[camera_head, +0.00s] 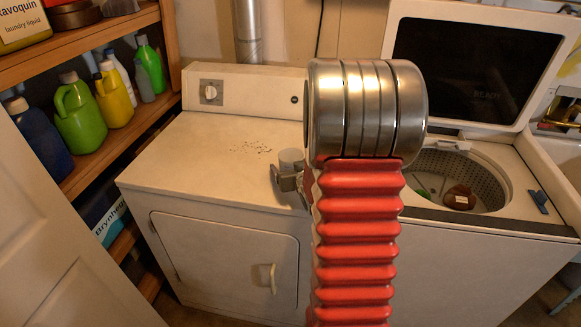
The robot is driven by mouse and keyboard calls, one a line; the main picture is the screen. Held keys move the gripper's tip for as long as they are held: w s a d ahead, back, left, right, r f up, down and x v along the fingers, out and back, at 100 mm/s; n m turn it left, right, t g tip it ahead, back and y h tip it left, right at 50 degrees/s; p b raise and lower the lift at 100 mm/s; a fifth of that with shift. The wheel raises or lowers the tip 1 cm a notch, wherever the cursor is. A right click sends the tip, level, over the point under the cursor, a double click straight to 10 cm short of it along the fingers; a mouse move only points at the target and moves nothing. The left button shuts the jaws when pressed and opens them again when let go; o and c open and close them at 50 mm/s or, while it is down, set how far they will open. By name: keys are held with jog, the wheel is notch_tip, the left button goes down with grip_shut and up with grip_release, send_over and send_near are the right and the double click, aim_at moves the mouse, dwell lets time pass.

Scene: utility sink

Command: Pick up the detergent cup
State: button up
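A small pale grey cup (291,157), which looks like the detergent cup, is at the right part of the dryer top, just left of my arm. My gripper (285,180) shows only in part as dark grey metal right below the cup in the picture. It overlaps the cup's lower edge. The rest of my gripper is hidden behind my red ribbed arm and its steel joint. I cannot tell whether the fingers are around the cup, touching it or only in front of it.
The white dryer top (200,160) is mostly clear, with dark specks (250,147) near its middle. The washer (455,180) at right has its lid up and items in its drum. A wooden shelf (110,150) with several bottles stands at left, behind a pale door (60,240).

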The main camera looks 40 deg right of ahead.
jog(key=c, duration=1.1)
jog(key=shift+c, duration=0.2)
jog(key=shift+r, duration=0.2)
jog(key=shift+r, duration=4.75)
